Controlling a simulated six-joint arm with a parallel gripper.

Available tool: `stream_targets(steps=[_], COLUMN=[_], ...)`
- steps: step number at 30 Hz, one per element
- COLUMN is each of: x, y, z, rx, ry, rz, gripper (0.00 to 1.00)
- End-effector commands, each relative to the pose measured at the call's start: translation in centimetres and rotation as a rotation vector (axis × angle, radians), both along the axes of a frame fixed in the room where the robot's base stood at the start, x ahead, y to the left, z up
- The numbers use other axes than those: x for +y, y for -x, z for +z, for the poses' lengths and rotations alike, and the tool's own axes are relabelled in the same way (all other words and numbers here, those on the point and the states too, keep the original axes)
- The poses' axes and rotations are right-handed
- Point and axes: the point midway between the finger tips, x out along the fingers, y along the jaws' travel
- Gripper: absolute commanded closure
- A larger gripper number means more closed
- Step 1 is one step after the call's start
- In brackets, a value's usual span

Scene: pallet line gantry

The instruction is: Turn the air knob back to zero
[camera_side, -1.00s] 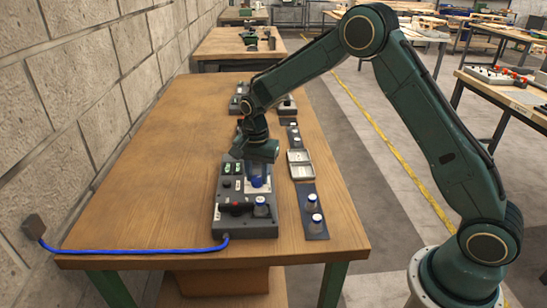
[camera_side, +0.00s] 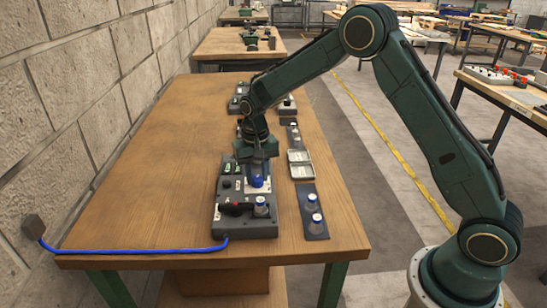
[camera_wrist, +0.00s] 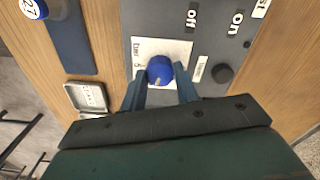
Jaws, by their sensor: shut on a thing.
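The air knob (camera_wrist: 159,69) is a round blue knob on a white dial plate (camera_wrist: 176,46) marked "bar". It also shows in the side view (camera_side: 256,181), below my gripper. The plate sits on a dark grey control panel (camera_wrist: 222,42). My gripper (camera_wrist: 160,82) is shut on the blue knob, one finger on each side. In the side view my gripper (camera_side: 257,169) points straight down over the panel. A small pale mark shows on the knob; most of the dial scale is hidden or too small to read.
The panel carries "on" and "off" labels, a black knob (camera_wrist: 222,73) and, in the side view, a red-marked switch (camera_side: 235,208). A dark strip with blue-topped parts (camera_side: 315,222) and an open metal case (camera_side: 300,160) lie to the right.

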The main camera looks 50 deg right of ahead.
Motion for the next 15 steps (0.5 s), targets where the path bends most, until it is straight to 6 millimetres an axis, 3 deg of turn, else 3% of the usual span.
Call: stream_targets(steps=[15], x=[0.01], y=[-0.05], z=[0.13], rx=[-0.002], ry=[0.0], rz=[0.49], gripper=[0.93])
